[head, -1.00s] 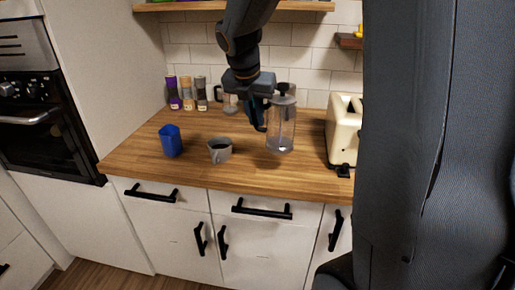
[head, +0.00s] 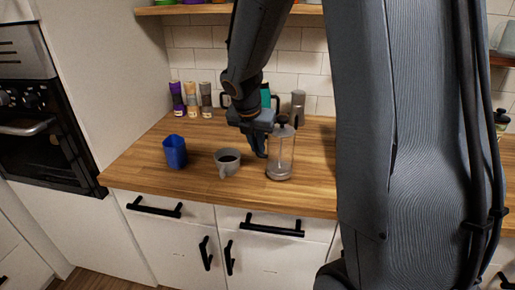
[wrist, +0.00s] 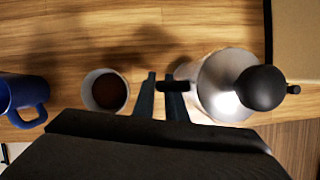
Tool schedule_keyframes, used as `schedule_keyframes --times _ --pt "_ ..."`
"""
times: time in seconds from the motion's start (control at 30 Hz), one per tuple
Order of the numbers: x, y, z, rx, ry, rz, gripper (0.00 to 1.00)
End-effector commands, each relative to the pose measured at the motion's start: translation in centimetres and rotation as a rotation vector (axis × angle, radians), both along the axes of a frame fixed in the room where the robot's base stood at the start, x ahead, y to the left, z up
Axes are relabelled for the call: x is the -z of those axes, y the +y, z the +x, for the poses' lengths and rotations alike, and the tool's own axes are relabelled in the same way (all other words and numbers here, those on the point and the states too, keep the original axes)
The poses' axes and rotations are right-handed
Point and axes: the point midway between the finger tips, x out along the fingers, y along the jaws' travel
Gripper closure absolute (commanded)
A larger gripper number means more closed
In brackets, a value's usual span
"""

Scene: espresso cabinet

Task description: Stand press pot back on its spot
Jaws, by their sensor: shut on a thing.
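The press pot (head: 281,155) is a clear glass cylinder with a metal lid and black plunger knob. It is upright at the front part of the wooden counter, right of the grey cup. My gripper (head: 262,146) is on its left side. In the wrist view the fingers (wrist: 163,100) are shut on the black handle of the press pot (wrist: 227,82), and the round black knob covers part of the lid. Whether the pot's base touches the counter is hard to tell. No marked spot for it is visible.
A grey cup (head: 227,162) with dark liquid stands just left of the pot. A blue mug (head: 174,152) stands farther left. Several spice jars (head: 192,99), a teal item (head: 265,96) and a grey cylinder (head: 297,106) stand at the back. My arm hides the right counter.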

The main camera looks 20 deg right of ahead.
Motion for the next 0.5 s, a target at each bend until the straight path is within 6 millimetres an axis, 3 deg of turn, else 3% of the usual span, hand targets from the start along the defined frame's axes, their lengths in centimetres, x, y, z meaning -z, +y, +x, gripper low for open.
schedule_keyframes --times 0.1,0.5 --pt "1.09 0.02 0.01 -0.001 0.0 0.0 1.0" --pt "1.49 0.01 0.03 -0.001 -0.001 0.0 1.0"
